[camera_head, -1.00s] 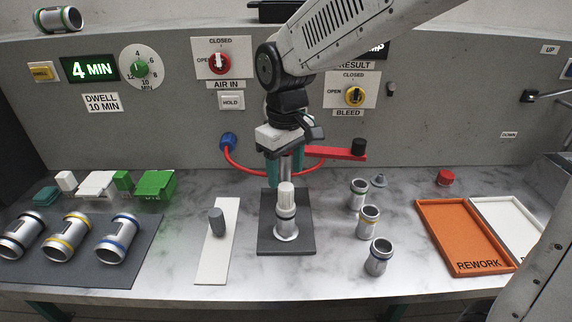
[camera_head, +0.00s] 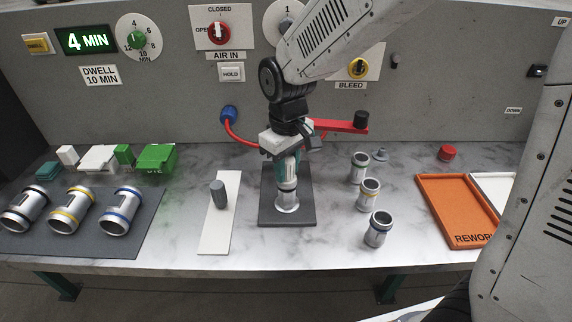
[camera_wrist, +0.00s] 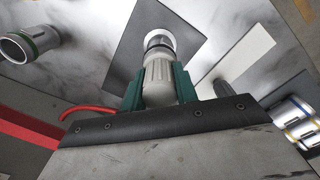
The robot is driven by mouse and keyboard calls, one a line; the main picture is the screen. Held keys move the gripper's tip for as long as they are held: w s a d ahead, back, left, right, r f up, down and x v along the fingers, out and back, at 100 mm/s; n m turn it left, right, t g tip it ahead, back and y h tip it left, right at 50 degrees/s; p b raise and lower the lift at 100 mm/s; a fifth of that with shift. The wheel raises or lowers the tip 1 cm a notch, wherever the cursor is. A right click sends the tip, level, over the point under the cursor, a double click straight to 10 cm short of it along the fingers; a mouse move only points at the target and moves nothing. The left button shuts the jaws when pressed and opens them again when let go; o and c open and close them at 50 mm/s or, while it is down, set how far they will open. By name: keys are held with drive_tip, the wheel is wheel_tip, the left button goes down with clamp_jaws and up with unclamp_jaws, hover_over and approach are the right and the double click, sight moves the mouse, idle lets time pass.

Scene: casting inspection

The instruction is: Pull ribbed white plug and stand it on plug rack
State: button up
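The ribbed white plug (camera_wrist: 158,80) stands in the top of a metal casting (camera_head: 287,196) on a dark grey mat (camera_head: 302,217). The casting's rim also shows beyond the plug in the wrist view. My gripper (camera_wrist: 160,85) is down over the plug with one teal finger on each side. The fingers are close to its sides; I cannot tell whether they press on it. In the head view my gripper (camera_head: 285,172) mostly hides the plug. A white strip (camera_head: 216,240), perhaps the plug rack, lies to the left with a dark grey plug (camera_head: 218,194) upright on it.
Three castings (camera_head: 73,206) lie on a dark mat at left. Several small metal parts (camera_head: 368,193) stand to the right of the grey mat, before an orange rework tray (camera_head: 440,215). A red lever (camera_head: 340,125) and red hose (camera_head: 233,134) are behind my gripper.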

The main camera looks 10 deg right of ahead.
drive_tip(key=c, duration=0.3)
drive_tip(key=shift+r, duration=1.95)
drive_tip(key=shift+r, duration=1.95)
